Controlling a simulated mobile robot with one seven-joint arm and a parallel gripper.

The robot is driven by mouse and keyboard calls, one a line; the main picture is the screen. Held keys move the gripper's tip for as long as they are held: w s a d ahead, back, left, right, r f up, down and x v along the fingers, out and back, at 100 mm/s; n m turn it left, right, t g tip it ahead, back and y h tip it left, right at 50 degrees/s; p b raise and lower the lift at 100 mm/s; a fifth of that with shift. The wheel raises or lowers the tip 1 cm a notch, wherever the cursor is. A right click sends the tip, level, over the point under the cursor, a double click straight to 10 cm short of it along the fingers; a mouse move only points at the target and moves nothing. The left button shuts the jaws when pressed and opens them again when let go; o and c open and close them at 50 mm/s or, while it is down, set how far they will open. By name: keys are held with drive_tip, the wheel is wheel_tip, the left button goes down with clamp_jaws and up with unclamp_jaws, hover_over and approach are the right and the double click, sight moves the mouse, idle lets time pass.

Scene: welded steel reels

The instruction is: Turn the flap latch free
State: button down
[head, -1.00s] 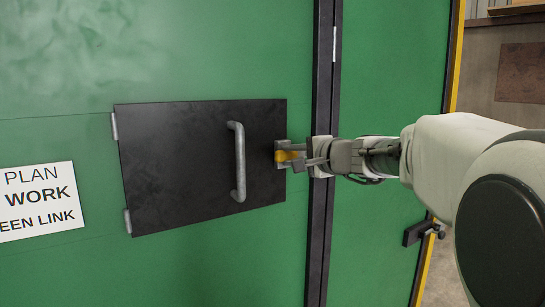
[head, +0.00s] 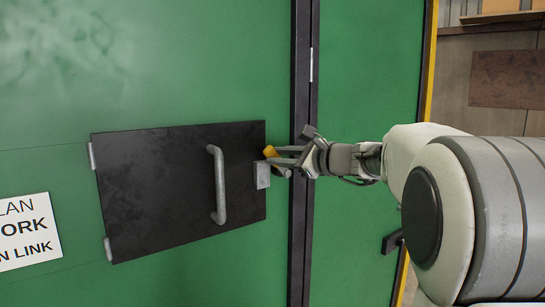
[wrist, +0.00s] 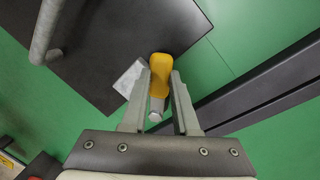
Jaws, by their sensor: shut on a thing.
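The black flap (head: 165,190) lies against the green panel, hinged at its left edge, with a grey bar handle (head: 217,187). The yellow latch (head: 269,151) is at the flap's right edge, by a grey block (head: 262,176). My gripper (head: 283,160) comes from the right and is shut on the latch. In the wrist view the yellow latch (wrist: 160,72) lies between the two fingers of my gripper (wrist: 159,88), its rounded end beyond the fingertips. The fingers partly hide the latch in the head view.
A dark vertical frame strip (head: 301,100) runs just right of the flap, behind my gripper. A white printed sign (head: 25,232) is at the left. A dark handle (head: 391,242) sits on the right-hand green panel, below my arm.

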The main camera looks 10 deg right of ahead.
drive_tip(key=shift+w+d+r+m+t+y+p, duration=0.25)
drive_tip(key=shift+d+m+p, duration=0.45)
drive_tip(key=shift+m, duration=0.55)
drive_tip(key=shift+w+d+r+m+t+y+p, duration=0.1)
drive_tip(key=shift+w+d+r+m+y+p, duration=0.15)
drive_tip(key=shift+d+m+p, duration=0.7)
drive_tip(key=shift+w+d+r+m+t+y+p, duration=0.15)
drive_tip(key=shift+w+d+m+p, duration=0.25)
drive_tip(key=shift+m, duration=1.1)
drive_tip(key=c, duration=0.7)
unclamp_jaws()
drive_tip(key=shift+d, duration=0.1)
drive_tip(key=b+v, duration=0.3)
drive_tip(key=v, duration=1.4)
drive_tip(key=shift+s+d, duration=0.1)
drive_tip(key=shift+s, duration=0.1)
